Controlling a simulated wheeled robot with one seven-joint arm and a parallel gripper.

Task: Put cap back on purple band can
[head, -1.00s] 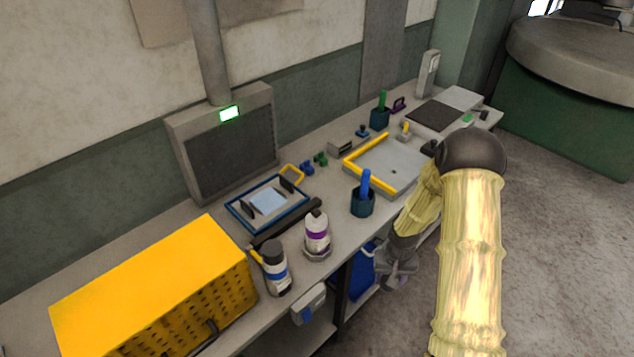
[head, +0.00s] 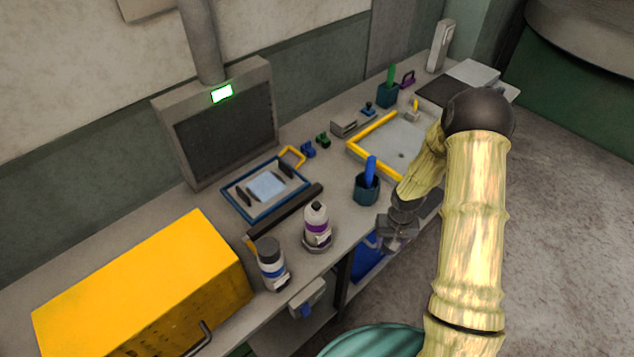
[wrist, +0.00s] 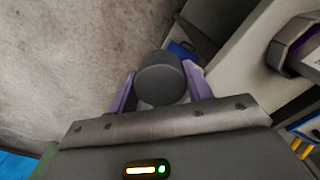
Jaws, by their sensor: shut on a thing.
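The purple band can (head: 317,228) stands upright near the bench's front edge, in a grey holder. Part of a purple-banded thing, likely this can, shows at the right of the wrist view (wrist: 303,42). My gripper (head: 393,240) is off the bench's front edge, to the right of the can and apart from it. In the wrist view my gripper (wrist: 160,75) has its purple fingers shut on a dark grey round cap (wrist: 161,80). The cap is hard to make out in the head view.
A blue band can (head: 271,266) with a dark cap stands left of the purple one. A dark teal cup (head: 367,190) with a blue handle stands behind my gripper. A yellow crate (head: 140,285) fills the left end. A teal round thing (head: 375,341) is at the bottom.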

